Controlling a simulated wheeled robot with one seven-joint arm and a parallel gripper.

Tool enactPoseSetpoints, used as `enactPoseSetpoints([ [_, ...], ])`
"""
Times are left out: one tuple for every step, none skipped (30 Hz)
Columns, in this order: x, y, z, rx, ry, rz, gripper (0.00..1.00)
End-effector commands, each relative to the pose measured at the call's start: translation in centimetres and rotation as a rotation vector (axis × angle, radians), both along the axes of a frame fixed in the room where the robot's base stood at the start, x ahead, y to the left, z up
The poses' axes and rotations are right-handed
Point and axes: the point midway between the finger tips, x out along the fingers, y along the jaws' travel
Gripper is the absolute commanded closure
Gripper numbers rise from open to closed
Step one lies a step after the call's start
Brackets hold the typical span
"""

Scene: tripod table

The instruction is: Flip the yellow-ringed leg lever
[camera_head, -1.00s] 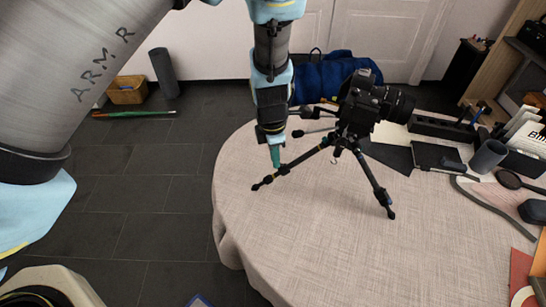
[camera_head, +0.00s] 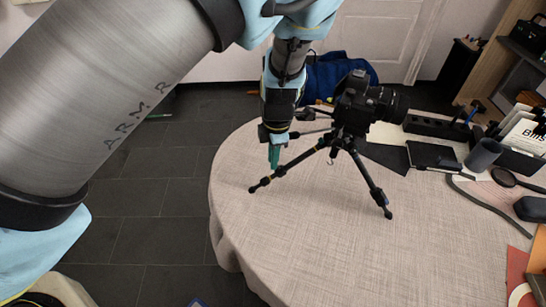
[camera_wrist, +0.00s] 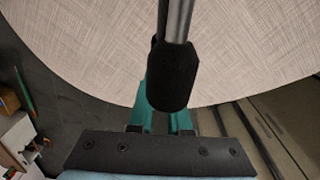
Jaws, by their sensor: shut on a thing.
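The black tripod (camera_head: 345,140) stands on the round table with a camera (camera_head: 365,103) on top. Its left leg (camera_head: 300,159) slants down toward the table's left edge. The fingers are shut on the leg lever, which is mostly hidden by the collar and fingers.
The cloth-covered table (camera_head: 330,245) is clear in front of the tripod. A blue bag (camera_head: 325,75) lies behind it. A black lens-like cylinder (camera_head: 483,154), a black case (camera_head: 432,157) and books (camera_head: 524,138) crowd the right side.

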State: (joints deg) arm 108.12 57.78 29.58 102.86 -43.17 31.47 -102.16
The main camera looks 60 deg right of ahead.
Motion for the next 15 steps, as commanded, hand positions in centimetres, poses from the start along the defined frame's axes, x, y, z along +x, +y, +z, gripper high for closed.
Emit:
enactPoseSetpoints([
  [-0.13,-0.02,-0.01,-0.001,0.002,-0.001,0.83],
  [-0.13,-0.02,-0.01,0.000,0.001,-0.001,0.80],
  [-0.12,-0.02,-0.01,0.000,0.001,-0.001,0.75],
  [-0.10,-0.02,-0.01,0.000,0.001,-0.001,0.72],
  [-0.10,-0.01,-0.01,0.000,0.001,-0.001,0.68],
  [-0.08,-0.01,-0.01,0.000,0.001,-0.001,0.64],
  [-0.08,0.00,-0.01,0.000,0.001,-0.001,0.61],
  [-0.06,0.00,-0.01,0.000,0.001,0.000,0.57],
  [-0.06,0.01,-0.01,0.000,0.001,0.000,0.54],
  [-0.05,0.00,-0.01,0.000,0.001,0.000,0.54],
  [-0.04,0.01,-0.01,0.000,0.001,0.000,0.54],
  [-0.03,0.01,-0.01,0.000,0.001,0.000,0.54],
  [-0.03,0.01,-0.01,0.001,0.001,0.000,0.54],
  [-0.03,0.01,-0.01,0.001,0.001,0.000,0.54],
  [-0.02,0.02,-0.01,0.001,0.001,0.000,0.54],
])
